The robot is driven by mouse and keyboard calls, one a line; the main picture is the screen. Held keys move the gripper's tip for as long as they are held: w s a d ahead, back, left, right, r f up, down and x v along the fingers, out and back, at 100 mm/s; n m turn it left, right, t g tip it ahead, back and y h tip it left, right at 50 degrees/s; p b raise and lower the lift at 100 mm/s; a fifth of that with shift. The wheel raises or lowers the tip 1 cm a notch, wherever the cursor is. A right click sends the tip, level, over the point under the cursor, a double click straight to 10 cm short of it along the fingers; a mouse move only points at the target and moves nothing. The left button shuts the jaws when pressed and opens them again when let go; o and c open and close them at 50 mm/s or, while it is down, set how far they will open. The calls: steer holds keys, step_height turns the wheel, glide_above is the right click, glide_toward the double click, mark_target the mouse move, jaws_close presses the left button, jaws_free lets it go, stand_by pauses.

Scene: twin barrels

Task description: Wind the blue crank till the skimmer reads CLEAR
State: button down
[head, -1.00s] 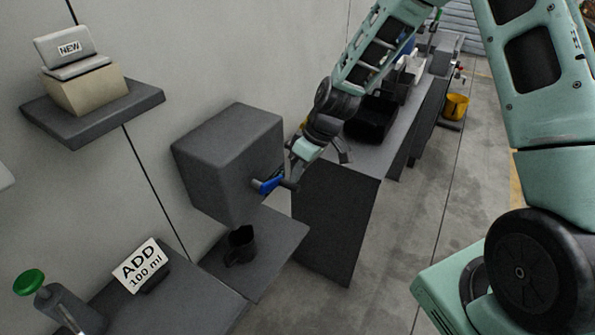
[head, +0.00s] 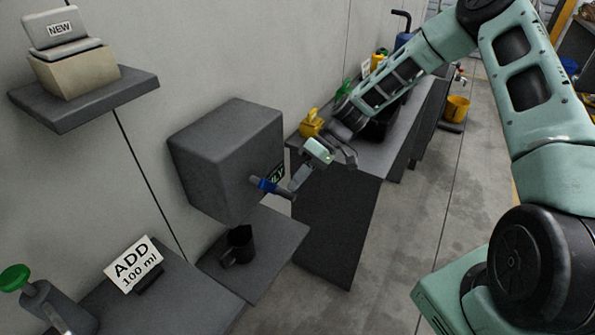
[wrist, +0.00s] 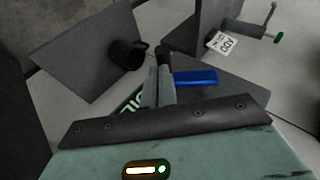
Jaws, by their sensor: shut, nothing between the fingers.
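The skimmer is a dark grey box (head: 225,155) on the wall. The blue crank handle (head: 265,185) sticks out from its right-hand face, and it also shows in the wrist view (wrist: 195,77). A small dark display (head: 276,172) with green letters is just behind the handle. Its text also shows partly in the wrist view (wrist: 131,103), with a piece reading like "OIL"; the rest is hidden by my fingers. My gripper (head: 291,189) is shut and empty, its fingers beside the handle. Whether they touch it I cannot tell.
A black mug (head: 239,246) stands on the grey shelf below the box. An "ADD 100 ml" sign (head: 134,264) and a green-knobbed crank (head: 15,279) are at the lower left. A yellow object (head: 311,123) sits on the bench behind my gripper.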

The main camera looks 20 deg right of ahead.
mark_target(294, 196)
steer(key=f+y+b, duration=0.1)
steer(key=a+f+g+y+b, duration=0.1)
steer(key=y+b, duration=0.1)
steer(key=s+f+m+g+y+b, duration=0.1)
steer(key=shift+s+a+f+y, duration=0.1)
steer(key=shift+a+f+y, duration=0.15)
steer(key=shift+f+y, duration=0.15)
steer(key=shift+s+a+f+m+g+y+b, duration=0.15)
steer(key=shift+s+a+m+g+y+b, duration=0.15)
steer(key=shift+y+b, duration=0.45)
steer(key=shift+s+a+f+m+g+y+b, duration=0.15)
steer(key=shift+s+a+f+g+y+b, duration=0.1)
steer(key=shift+a+g+y+b, duration=0.35)
steer(key=shift+s+a+f+m+g+y+b, duration=0.1)
steer(key=shift+s+a+m+g+y+b, duration=0.15)
steer(key=shift+y+b, duration=0.6)
